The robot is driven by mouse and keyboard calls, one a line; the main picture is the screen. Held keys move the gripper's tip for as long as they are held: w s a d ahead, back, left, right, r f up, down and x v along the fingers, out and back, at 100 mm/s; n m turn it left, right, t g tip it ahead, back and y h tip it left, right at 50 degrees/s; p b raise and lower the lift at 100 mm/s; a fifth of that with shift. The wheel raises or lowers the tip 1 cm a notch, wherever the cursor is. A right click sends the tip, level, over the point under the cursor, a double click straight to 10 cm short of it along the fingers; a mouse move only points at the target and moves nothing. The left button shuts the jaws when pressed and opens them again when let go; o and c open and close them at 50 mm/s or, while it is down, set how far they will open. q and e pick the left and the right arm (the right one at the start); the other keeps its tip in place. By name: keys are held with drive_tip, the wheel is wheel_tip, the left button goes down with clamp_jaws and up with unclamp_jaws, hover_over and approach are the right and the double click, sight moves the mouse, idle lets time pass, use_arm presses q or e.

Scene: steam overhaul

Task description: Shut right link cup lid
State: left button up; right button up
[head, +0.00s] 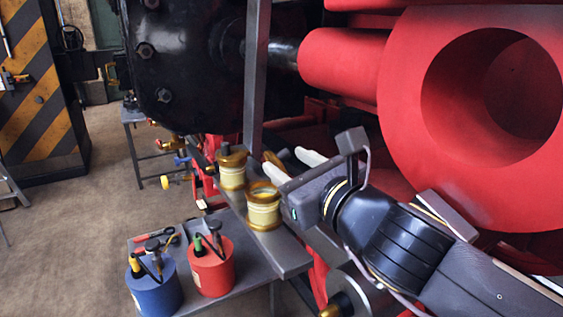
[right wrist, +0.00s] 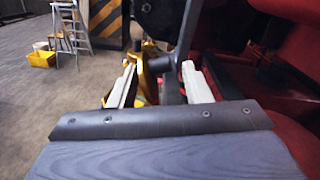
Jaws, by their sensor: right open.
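Two cups with cream bodies and brass rims stand on a grey ledge (head: 285,255) in the head view. The right link cup (head: 263,213) is the nearer one; its top looks open, with a brass ring around a pale inside. The other cup (head: 232,175) is behind it to the left. My right gripper (head: 282,160) is open just above and behind the right cup, its pale fingers apart. A small brass piece (head: 272,159) shows by the fingertips, perhaps the raised lid. In the right wrist view, brass (right wrist: 151,58) shows between the fingers, partly hidden. My left gripper is not in view.
A blue pot (head: 154,290) and a red pot (head: 211,268) with tools stand on a grey tray left of the ledge. A grey upright bar (head: 257,80) rises behind the cups. Large red machinery (head: 400,70) fills the right side.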

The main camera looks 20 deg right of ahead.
sight(274, 155)
drive_tip(key=shift+w+a+b, duration=0.15)
drive_tip(key=shift+w+b, duration=0.2)
drive_tip(key=shift+w, duration=1.1)
drive_tip(key=c, duration=0.8)
drive_tip(key=shift+a+n, duration=0.15)
drive_tip(key=shift+n, duration=0.25)
drive_tip(key=shift+a+n+p, duration=0.55)
drive_tip(key=shift+n+p, duration=0.1)
drive_tip(key=shift+n, duration=0.65)
drive_tip(key=shift+s+a+f+n+p, duration=0.15)
drive_tip(key=shift+a+n+p, duration=0.1)
drive_tip(key=shift+n, duration=0.4)
drive_tip(key=shift+w+a+f+n+p, duration=0.1)
drive_tip(key=shift+a+n+p, duration=0.15)
drive_tip(key=shift+n, duration=0.4)
drive_tip(key=shift+a+f+n, duration=0.15)
drive_tip(key=shift+f+n, duration=0.05)
drive_tip(key=shift+n, duration=0.3)
